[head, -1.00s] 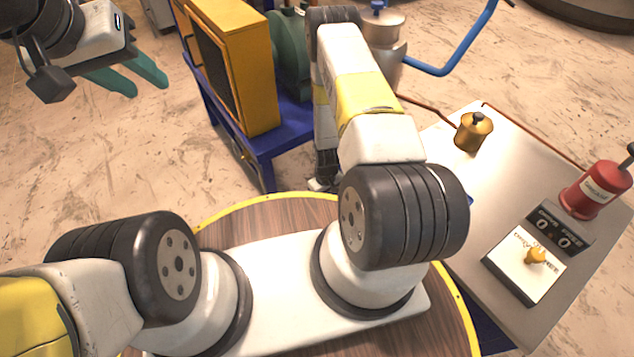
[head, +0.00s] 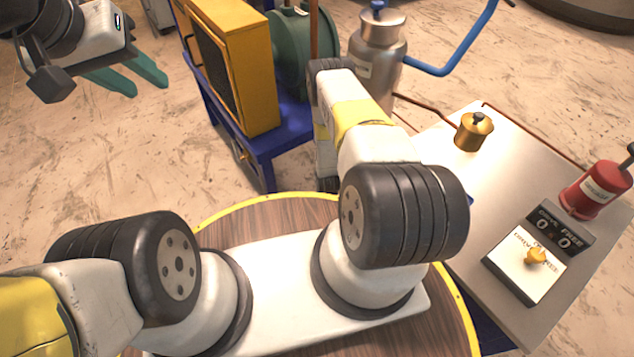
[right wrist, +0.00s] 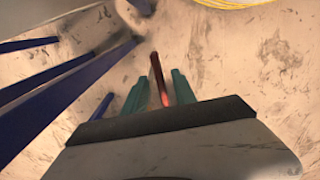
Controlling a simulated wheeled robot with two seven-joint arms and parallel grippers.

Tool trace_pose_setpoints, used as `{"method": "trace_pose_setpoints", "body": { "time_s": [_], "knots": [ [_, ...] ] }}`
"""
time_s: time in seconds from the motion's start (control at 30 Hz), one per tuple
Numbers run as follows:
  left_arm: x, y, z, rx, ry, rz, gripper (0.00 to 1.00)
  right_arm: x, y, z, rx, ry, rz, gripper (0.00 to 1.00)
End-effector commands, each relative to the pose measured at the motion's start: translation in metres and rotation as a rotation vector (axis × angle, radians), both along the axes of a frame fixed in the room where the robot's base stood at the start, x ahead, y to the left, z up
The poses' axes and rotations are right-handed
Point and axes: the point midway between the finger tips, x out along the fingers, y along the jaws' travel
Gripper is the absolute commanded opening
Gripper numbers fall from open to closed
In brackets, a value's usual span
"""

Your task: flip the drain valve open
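In the right wrist view a slim red bar (right wrist: 158,80), which looks like a valve lever, lies between the teal fingers of my right gripper (right wrist: 161,75). The fingers are apart, one on each side of the bar, and I cannot tell whether either touches it. The valve body is not clearly seen. In the head view the right gripper and the red bar are hidden behind my right arm and the pump cart. My left gripper (head: 149,89) is open and empty at the upper left, over bare floor.
A blue-framed cart (head: 268,157) carries a yellow box (head: 238,70) and a green pump (head: 288,50). A metal canister (head: 377,62) with a blue hose stands behind. A grey table (head: 490,200) at right holds a brass pot (head: 473,131), red cylinder (head: 597,188) and switch panel (head: 530,262).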

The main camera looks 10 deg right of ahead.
Motion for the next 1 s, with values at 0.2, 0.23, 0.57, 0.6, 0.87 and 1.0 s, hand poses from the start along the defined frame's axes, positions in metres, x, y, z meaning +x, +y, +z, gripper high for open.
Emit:
{"method": "trace_pose_setpoints", "body": {
  "time_s": [0.2,0.23,0.57,0.6,0.87,1.0],
  "knots": [
    [0.0,0.0,0.0,0.0,0.0,0.0,0.36,-0.0002,-0.0001,0.0003,0.0,0.0,0.0,0.03],
    [0.0,0.0,0.0,0.0,0.0,0.0,0.36,-0.0002,-0.0001,0.0003,0.0,0.0,0.0,0.0],
    [0.0,0.0,0.0,0.0,0.0,0.0,0.36,-0.0003,-0.0001,0.0004,0.0,0.001,0.0,0.0],
    [0.0,0.0,0.0,0.0,0.0,0.0,0.36,-0.0003,-0.0001,0.0005,0.0,0.001,0.0,0.0],
    [0.0,0.0,0.0,0.0,0.0,0.0,0.36,-0.0003,-0.0001,0.0005,0.0,0.001,0.0,0.0],
    [0.0,0.0,0.0,0.0,0.0,0.0,0.36,-0.0004,-0.0001,0.0005,0.0,0.001,0.0,0.0]
  ]
}}
